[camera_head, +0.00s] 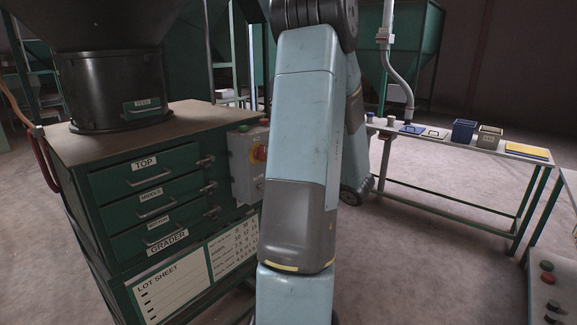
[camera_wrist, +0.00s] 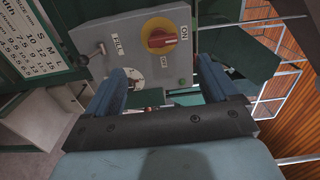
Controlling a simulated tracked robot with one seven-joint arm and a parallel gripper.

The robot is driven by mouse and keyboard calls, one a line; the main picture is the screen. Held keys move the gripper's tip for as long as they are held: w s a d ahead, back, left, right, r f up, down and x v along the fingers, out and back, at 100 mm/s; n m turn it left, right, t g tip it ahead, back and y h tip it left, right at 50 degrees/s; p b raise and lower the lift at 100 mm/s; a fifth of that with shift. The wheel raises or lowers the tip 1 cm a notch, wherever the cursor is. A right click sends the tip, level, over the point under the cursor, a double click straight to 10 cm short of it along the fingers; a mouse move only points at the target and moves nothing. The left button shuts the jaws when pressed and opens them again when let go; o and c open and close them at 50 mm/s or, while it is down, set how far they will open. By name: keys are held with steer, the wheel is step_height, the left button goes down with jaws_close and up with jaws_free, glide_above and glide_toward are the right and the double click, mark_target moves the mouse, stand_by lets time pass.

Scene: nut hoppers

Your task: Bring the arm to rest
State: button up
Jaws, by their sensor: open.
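My arm fills the middle of the head view, rising from the lower edge; my gripper is not visible there. In the wrist view my gripper (camera_wrist: 162,92) has its two blue fingers spread apart with nothing seen between them. Beyond the fingers is a grey control box (camera_wrist: 110,40) with a red knob on a yellow plate (camera_wrist: 165,37). The same control box (camera_head: 245,165) is on the right side of the green grader cabinet (camera_head: 150,210) in the head view. I cannot tell how far the fingertips are from the box.
The cabinet has drawers labelled TOP, MIDDLE, BOTTOM, and a lot sheet (camera_head: 170,290) below. A black hopper (camera_head: 110,90) stands on it. A long bench (camera_head: 460,145) at right bears a blue bin (camera_head: 463,131), a tan bin (camera_head: 489,137) and a yellow tray (camera_head: 528,152). Floor between is clear.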

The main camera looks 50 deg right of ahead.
stand_by(0.6)
steer(key=w+a+r+n+g+y, duration=0.2)
steer(key=a+n+y, duration=0.1)
steer(key=a, duration=0.5)
steer(key=w+a+r+n+g+y, duration=0.15)
steer(key=a+y, duration=0.25)
steer(key=a, duration=0.4)
steer(key=s+a+r+n+g+y, duration=0.1)
steer(key=s+a+n+g, duration=0.2)
steer(key=a, duration=0.5)
steer(key=s+a+r+n+g, duration=0.1)
steer(key=s+a+n+g, duration=0.15)
steer(key=a+g, duration=0.45)
steer(key=s+a+r+n+t+h, duration=0.1)
steer(key=s+a+r+n+h, duration=0.4)
steer(key=s+a+n+h, duration=0.2)
steer(key=shift+s+h, duration=1.3)
steer(key=shift+s, duration=0.25)
